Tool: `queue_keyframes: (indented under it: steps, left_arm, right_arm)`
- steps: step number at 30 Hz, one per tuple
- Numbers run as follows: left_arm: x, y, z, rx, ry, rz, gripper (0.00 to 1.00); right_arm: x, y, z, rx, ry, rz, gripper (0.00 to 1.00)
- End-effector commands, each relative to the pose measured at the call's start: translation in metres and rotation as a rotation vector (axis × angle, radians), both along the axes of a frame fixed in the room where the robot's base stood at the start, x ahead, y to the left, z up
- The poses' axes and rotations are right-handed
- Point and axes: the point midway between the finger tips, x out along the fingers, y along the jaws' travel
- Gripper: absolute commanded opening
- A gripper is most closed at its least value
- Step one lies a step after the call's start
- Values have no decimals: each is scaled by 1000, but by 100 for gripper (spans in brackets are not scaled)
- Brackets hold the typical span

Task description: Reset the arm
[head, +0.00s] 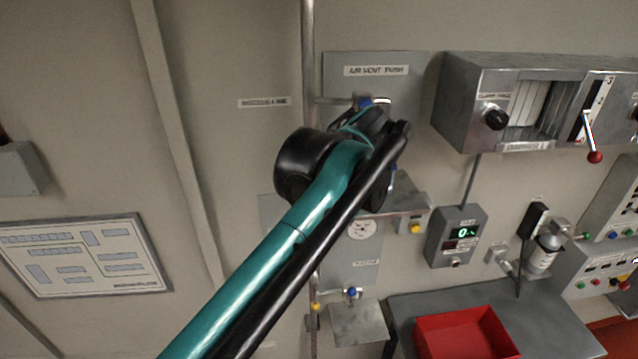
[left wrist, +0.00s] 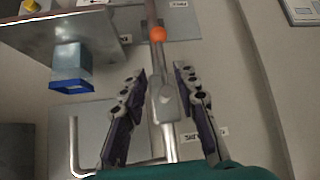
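My left arm comes into the head view from the lower left, and its dark joint covers the middle of the wall panel. The left gripper itself is mostly hidden behind that joint in the head view. In the left wrist view my left gripper (left wrist: 160,76) is open, its two dark fingers well apart. A vertical metal pipe (left wrist: 152,60) with an orange ball (left wrist: 157,34) shows between and beyond the fingers. I cannot tell how far off the pipe is; nothing is visibly gripped. My right gripper is not in view.
A vent panel (head: 420,75) stands behind the arm. To the right are a grey cabinet with a red-knobbed lever (head: 594,156), a small display box (head: 457,236) and a red tray (head: 424,336) on a grey bench (head: 545,318). A framed board (head: 88,286) hangs left.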

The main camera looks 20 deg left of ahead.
Motion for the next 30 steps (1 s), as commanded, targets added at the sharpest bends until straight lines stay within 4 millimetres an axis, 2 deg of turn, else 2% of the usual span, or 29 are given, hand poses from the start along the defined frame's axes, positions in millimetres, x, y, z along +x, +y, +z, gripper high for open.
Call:
queue_keyframes:
  steps: [6,21,23,26,29,30]
  left_arm:
    - [-9,-8,12,0,0,0,30]
    - [-10,-8,9,-1,2,-2,30]
    - [-13,-8,-3,-2,9,-11,30]
    - [-21,-8,-43,-9,33,-46,30]
    - [-34,-9,-104,-18,71,-107,30]
    - [-41,-9,-131,-22,87,-137,30]
  right_arm:
    - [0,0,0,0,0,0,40]
    - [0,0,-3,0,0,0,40]
    - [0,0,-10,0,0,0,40]
    - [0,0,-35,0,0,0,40]
    - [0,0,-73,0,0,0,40]
    - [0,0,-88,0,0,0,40]
